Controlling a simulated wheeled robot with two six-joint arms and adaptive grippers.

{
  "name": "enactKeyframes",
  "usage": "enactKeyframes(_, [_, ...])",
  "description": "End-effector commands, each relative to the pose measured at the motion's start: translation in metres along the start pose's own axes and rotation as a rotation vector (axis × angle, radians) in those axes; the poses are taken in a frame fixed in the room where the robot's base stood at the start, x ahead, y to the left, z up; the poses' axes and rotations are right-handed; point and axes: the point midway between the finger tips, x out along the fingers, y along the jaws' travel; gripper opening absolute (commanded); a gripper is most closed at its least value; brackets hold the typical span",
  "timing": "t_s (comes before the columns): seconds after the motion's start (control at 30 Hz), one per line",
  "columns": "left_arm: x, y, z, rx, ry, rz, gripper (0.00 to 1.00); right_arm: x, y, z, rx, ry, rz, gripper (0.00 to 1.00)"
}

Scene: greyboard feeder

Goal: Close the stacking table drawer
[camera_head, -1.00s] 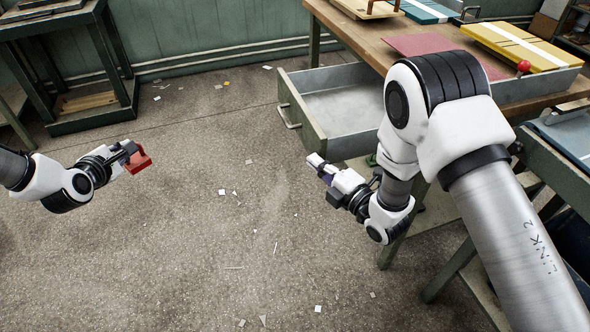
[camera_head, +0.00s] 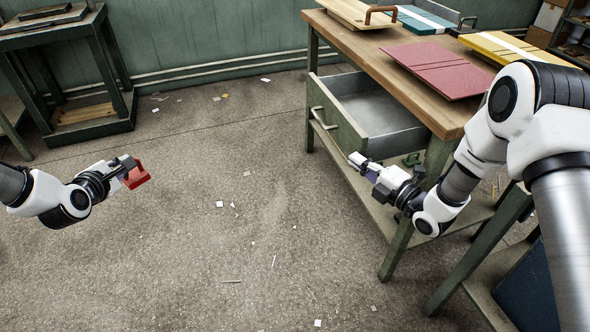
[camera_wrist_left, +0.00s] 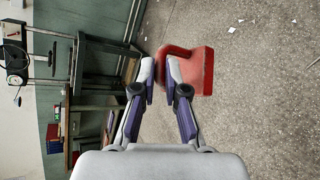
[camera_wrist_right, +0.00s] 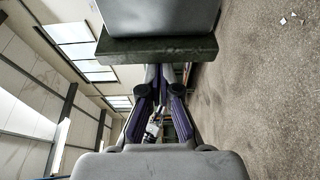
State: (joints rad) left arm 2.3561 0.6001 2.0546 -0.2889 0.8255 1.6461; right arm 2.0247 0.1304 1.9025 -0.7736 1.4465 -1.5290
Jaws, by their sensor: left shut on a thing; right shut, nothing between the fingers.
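The stacking table (camera_head: 420,75) has a wooden top and green legs, at the right in the head view. Its green-fronted drawer (camera_head: 338,114) with a metal handle (camera_head: 322,118) stands partly open under the top, with its grey inside showing empty. My right gripper (camera_head: 357,160) is shut and empty, at the lower edge of the drawer front. In the right wrist view the drawer front's edge (camera_wrist_right: 157,49) lies across the fingertips; I cannot tell whether they touch. My left gripper (camera_head: 132,168) is shut on a red block with a handle (camera_head: 138,177), held over open floor; the block also shows in the left wrist view (camera_wrist_left: 196,70).
Red boards (camera_head: 437,66), yellow boards (camera_head: 497,46) and a wooden piece with a brown handle (camera_head: 352,12) lie on the tabletop. A green side table (camera_head: 66,68) stands at the far left. The floor between is clear except for paper scraps.

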Motion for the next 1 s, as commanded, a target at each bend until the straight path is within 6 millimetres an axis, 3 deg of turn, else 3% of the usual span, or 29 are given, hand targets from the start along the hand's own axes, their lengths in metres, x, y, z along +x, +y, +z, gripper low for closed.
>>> enactKeyframes(0.03, [0.001, 0.0, 0.0, 0.001, -0.001, 0.003, 0.0, -0.006, 0.001, 0.019, 0.0, -0.009, 0.005, 0.0])
enactKeyframes(0.2, [0.0, 0.001, 0.0, 0.001, -0.001, 0.003, 0.0, -0.024, 0.001, 0.068, -0.003, -0.007, 0.003, 0.0])
enactKeyframes(0.5, [0.0, 0.001, 0.0, 0.001, -0.001, 0.003, 0.0, -0.045, 0.0, 0.129, -0.002, -0.003, 0.0, 0.0])
enactKeyframes(0.7, [0.0, 0.001, 0.0, 0.001, -0.001, 0.003, 0.0, -0.05, 0.0, 0.144, -0.001, 0.0, -0.001, 0.0])
enactKeyframes(1.0, [0.0, 0.001, 0.0, 0.001, -0.001, 0.003, 0.0, -0.051, 0.001, 0.146, 0.0, 0.001, -0.001, 0.0])
